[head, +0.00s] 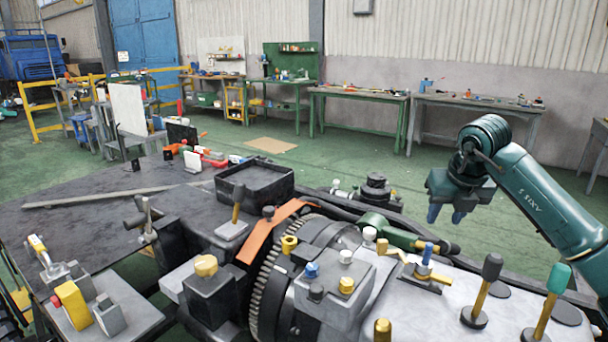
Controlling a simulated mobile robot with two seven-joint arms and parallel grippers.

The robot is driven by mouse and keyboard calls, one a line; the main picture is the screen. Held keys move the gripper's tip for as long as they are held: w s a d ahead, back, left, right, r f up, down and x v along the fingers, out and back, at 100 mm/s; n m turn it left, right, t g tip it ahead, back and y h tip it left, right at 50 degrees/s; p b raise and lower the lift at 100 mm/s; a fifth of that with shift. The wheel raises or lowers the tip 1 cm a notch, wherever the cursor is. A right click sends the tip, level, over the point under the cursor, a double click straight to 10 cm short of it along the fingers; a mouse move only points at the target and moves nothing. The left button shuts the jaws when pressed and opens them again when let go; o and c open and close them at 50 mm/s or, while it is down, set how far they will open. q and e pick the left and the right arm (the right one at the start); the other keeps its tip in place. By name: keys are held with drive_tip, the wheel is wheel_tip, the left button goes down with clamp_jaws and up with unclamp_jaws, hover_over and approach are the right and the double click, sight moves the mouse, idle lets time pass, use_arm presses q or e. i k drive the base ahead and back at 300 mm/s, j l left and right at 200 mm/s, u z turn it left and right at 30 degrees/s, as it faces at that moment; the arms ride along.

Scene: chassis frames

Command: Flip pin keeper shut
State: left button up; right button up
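A small brass fitting (424,277) with an upright blue-capped pin (427,254) stands on the grey chassis deck (400,318), right of centre. It may be the pin keeper, but I cannot tell for sure, nor whether its flap is open or shut. My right gripper (446,215) hangs from the teal arm at the right, fingers pointing down, above and beyond this fitting. Its two blue fingertips are apart with nothing visible between them. It touches nothing. My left gripper is out of view.
Two upright levers, black-knobbed (483,290) and green-knobbed (548,300), stand right of the fitting. A green lever (392,230) lies behind it. A block with coloured knobs (333,292), a toothed gear (268,285) and an orange strap (270,230) are to the left.

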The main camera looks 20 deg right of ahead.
sight(382, 244)
drive_tip(key=k, duration=1)
